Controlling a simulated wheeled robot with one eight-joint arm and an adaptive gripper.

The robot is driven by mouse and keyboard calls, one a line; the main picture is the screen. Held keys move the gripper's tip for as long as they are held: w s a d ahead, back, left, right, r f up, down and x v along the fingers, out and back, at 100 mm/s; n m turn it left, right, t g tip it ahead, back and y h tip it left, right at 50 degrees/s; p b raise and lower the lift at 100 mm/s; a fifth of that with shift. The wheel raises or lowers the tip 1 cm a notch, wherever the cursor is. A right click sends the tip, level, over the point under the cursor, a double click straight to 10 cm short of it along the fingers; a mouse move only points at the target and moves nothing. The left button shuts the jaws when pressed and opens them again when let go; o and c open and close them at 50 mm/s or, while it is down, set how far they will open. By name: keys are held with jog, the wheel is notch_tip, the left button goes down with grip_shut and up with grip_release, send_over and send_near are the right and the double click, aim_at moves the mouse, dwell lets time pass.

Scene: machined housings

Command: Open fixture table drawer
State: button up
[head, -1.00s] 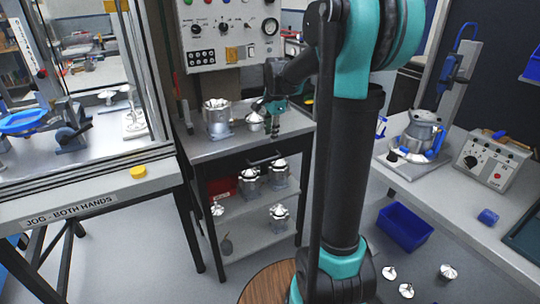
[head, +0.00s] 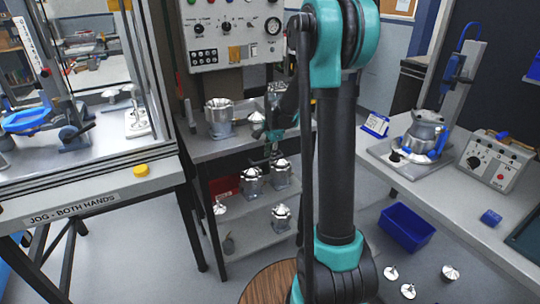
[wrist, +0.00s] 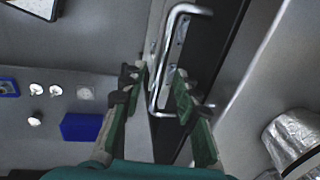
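The fixture table (head: 190,148) is the grey cart in the middle of the head view. Its drawer handle (wrist: 158,62), a silver bar, shows in the wrist view on the dark drawer front (wrist: 207,62). My gripper (wrist: 157,78) is open, with one finger on each side of the handle; I cannot tell whether either finger touches it. In the head view my gripper (head: 271,150) is small at the table's front edge and covers much of the handle. The drawer looks shut.
Metal housings (head: 220,115) stand on the tabletop, and more housings (head: 252,182) stand on the shelf below. A blue bin (head: 406,228) and several metal parts (head: 408,290) lie on the floor at right. A workbench (head: 445,190) stands at right.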

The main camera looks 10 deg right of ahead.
jog(key=shift+c, duration=0.5)
grip_shut()
jog(key=s+d, duration=0.3)
jog(key=s, duration=0.8)
jog(key=s+d, duration=0.4)
jog(key=s, duration=0.7)
jog(key=shift+s+d, duration=0.15)
jog(key=shift+s, duration=0.1)
jog(key=shift+o, duration=0.5)
grip_release()
jog(key=shift+r, duration=0.15)
